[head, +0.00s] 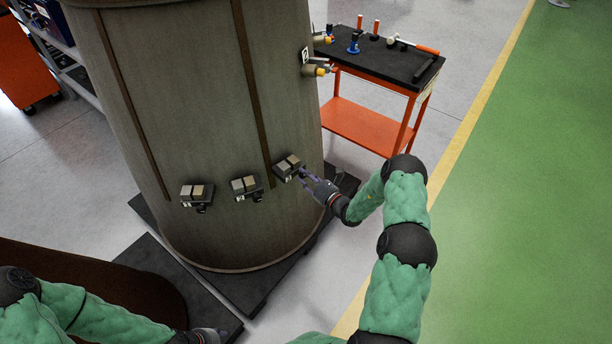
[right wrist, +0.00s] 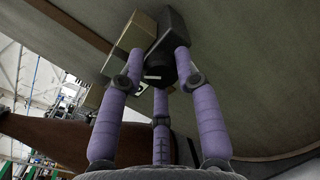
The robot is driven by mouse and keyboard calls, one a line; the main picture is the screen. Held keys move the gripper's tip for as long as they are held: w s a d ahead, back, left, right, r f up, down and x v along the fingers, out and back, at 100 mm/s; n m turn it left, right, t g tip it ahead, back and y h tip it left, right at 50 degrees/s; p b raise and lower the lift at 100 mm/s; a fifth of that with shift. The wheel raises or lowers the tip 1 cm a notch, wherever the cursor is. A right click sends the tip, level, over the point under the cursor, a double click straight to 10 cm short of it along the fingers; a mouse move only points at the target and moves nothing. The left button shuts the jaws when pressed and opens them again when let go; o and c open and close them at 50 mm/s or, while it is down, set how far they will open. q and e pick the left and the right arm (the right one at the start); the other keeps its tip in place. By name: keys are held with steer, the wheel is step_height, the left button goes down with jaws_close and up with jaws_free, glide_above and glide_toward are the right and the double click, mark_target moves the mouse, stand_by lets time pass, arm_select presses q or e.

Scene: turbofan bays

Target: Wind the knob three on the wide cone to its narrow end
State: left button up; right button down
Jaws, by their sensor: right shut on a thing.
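The wide cone (head: 205,120) is a large grey-brown shell standing on a dark pallet. Three small block units with knobs sit in a row low on its side: a left one (head: 193,193), a middle one (head: 244,186) and a right one (head: 287,166). My right gripper (head: 307,176) is at the right unit, its fingers shut on the dark knob (right wrist: 160,66) under the blocks. In the right wrist view the purple fingers close around this knob. The number on the right unit cannot be read. My left gripper (head: 208,335) is at the bottom edge, partly cut off; its fingers are unclear.
An orange cart (head: 368,122) with a black top holding several tools stands behind the cone at the right. Valve-like fittings (head: 316,71) with a number plate stick out from the cone's upper right side. A dark brown rounded body (head: 90,285) on a pallet is at lower left. Green floor at right is clear.

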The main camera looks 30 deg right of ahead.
steer(key=m, duration=0.8)
steer(key=m+p, duration=0.1)
steer(key=m, duration=0.7)
steer(key=m+p, duration=0.1)
steer(key=m, duration=0.7)
steer(key=shift+w+d, duration=0.1)
steer(key=shift+d, duration=0.3)
steer(key=shift+m, duration=0.3)
steer(key=shift+f, duration=0.1)
steer(key=c, duration=1.1)
jaws_free()
steer(key=shift+c, duration=0.2)
steer(key=shift+o, duration=1.2)
steer(key=shift+f, duration=0.15)
steer(key=shift+a, duration=0.1)
steer(key=shift+a, duration=0.1)
